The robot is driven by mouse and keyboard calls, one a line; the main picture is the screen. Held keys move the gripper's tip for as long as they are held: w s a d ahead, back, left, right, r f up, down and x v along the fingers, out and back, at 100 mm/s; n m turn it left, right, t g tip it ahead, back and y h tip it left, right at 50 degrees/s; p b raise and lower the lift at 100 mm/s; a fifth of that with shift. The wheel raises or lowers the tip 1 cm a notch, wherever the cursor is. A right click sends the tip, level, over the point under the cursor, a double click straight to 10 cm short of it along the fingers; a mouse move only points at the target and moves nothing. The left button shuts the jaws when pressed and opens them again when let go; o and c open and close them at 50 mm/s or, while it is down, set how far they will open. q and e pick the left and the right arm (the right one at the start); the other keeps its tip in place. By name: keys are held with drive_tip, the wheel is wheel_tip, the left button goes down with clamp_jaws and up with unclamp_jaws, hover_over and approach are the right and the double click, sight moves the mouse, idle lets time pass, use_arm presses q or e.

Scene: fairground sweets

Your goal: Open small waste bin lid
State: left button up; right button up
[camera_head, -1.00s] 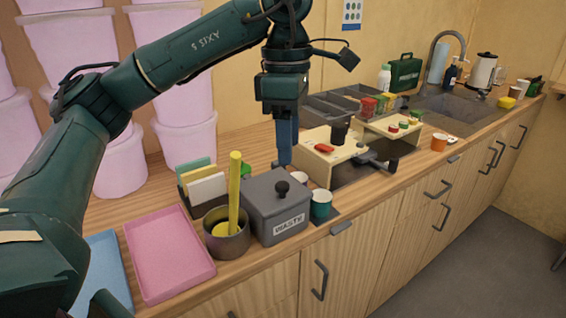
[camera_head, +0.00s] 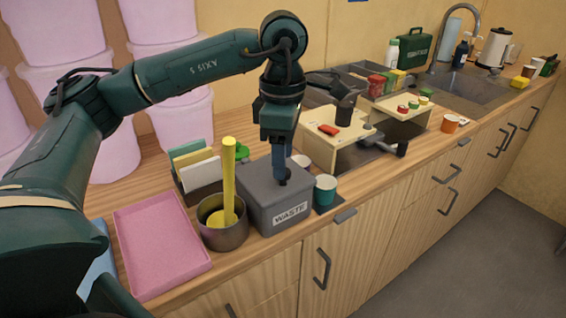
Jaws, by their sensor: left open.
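The small grey waste bin (camera_head: 257,200), labelled "WASTE", stands on the wooden counter near its front edge. Its grey lid is on, and the dark round knob (camera_head: 283,183) on top is mostly hidden by my fingers. My left gripper (camera_head: 281,179) points straight down over the lid, its blue fingertips at the knob. It is open; whether the fingers touch the knob or lid cannot be told. My right gripper is not in view.
A brown pot with a yellow tool (camera_head: 229,185) stands close left of the bin, with a card holder (camera_head: 196,172) behind. A teal cup (camera_head: 325,189) stands close right. A pink tray (camera_head: 160,250) lies at left. A wooden stand (camera_head: 335,147) is behind right.

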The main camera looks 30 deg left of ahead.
use_arm(q)
drive_tip(key=shift+f, duration=1.25)
drive_tip(key=shift+c, duration=0.6)
clamp_jaws()
